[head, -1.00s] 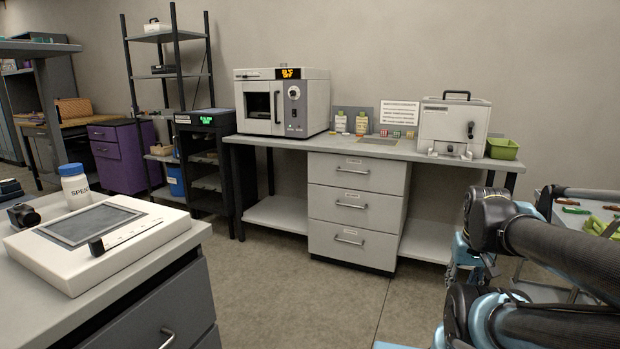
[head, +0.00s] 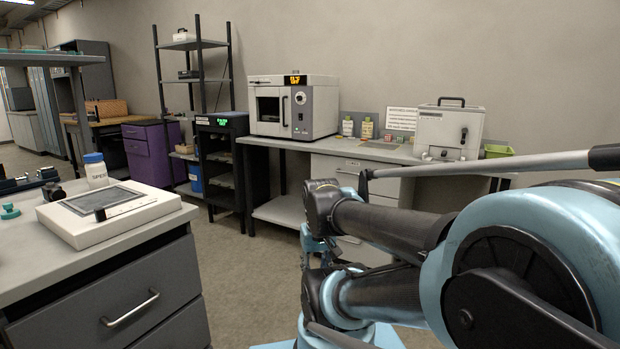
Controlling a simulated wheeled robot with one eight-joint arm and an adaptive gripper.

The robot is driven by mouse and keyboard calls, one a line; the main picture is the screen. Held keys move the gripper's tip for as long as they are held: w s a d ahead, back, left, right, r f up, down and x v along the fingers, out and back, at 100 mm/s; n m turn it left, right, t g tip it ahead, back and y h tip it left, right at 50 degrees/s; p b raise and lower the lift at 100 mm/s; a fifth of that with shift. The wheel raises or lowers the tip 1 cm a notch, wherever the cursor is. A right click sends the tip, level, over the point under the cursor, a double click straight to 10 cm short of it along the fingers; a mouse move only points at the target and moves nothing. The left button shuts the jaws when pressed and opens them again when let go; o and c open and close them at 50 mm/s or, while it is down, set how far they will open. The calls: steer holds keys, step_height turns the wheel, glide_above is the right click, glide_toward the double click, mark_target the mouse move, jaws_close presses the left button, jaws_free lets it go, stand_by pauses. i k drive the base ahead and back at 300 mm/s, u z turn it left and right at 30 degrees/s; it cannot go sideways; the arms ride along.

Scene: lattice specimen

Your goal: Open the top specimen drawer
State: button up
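A pale drawer unit with several stacked drawers stands under the grey bench. Its top drawer (head: 333,166) looks shut, flush with the unit's front, with a small label and a bar handle. My folded arm (head: 395,225) crosses in front of the unit and hides most of the lower drawers and part of the right side. I cannot make out my gripper's fingers; the arm's blue and black links fill the lower right. No part of the arm is seen touching the drawer handle.
A near counter with a dark grey drawer (head: 110,300) stands at left, bearing a white panel device (head: 150,212) and a bottle (head: 95,170). An oven (head: 318,105) and a white box (head: 447,130) stand on the bench (head: 270,141). A grey rod (head: 480,167) crosses at right. Floor between is clear.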

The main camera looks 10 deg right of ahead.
mark_target(346, 169)
steer(key=u, duration=0.3)
steer(key=i, duration=1)
steer(key=z, duration=0.1)
